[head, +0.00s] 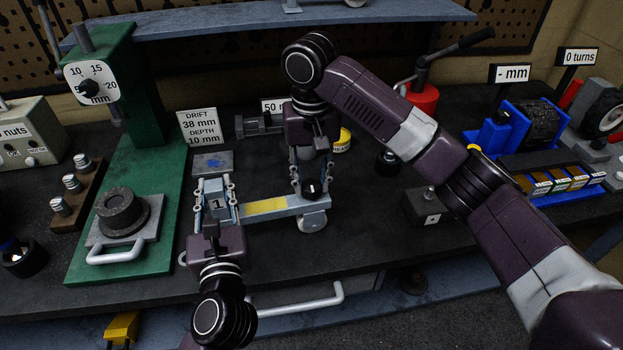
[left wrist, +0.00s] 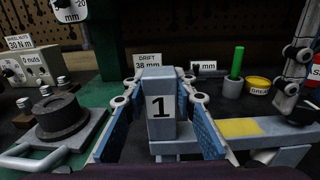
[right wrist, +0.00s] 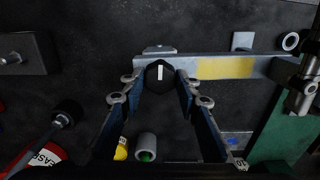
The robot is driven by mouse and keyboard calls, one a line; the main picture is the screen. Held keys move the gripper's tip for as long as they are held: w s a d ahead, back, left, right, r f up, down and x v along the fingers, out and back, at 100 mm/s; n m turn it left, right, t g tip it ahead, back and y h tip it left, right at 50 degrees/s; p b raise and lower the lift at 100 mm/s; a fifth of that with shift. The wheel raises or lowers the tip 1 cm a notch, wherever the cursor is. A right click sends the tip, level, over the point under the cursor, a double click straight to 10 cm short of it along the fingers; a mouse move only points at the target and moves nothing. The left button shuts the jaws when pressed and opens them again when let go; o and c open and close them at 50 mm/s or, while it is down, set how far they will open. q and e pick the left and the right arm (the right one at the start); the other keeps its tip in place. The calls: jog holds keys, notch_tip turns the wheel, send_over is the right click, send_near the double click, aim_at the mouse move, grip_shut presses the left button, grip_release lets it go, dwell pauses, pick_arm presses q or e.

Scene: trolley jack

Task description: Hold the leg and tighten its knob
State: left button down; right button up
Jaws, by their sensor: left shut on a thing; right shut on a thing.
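The leg (head: 266,207) is a grey bar with a yellow band, lying across the bench. Its left end carries an upright grey block (left wrist: 160,108) marked 1. My left gripper (head: 215,192) is shut on this block, one blue-padded finger on each side. A black knob (right wrist: 158,75) with a white line sits at the bar's other end; it also shows in the head view (head: 311,189). My right gripper (right wrist: 159,92) points down from above and is shut on the knob, with a finger on either side. The knob's underside is hidden.
A green press (head: 140,180) stands left of the leg. A drift and depth sign (head: 198,127) stands behind it. A dark block with a post (head: 428,206) and a blue fixture (head: 530,130) are to the right. Bare bench lies between the leg and dark block.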

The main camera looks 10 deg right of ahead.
aim_at(311, 185)
pick_arm(q)
jog(key=shift+f, duration=0.1)
pick_arm(e)
jog(key=shift+m, duration=1.6)
jog(key=shift+a, duration=0.1)
jog(key=o, duration=1.2)
jog(key=shift+c, duration=0.2)
jog(key=shift+r, duration=0.1)
notch_tip(311, 185, up, 12)
pick_arm(q)
jog(key=c, duration=1.5)
grip_release()
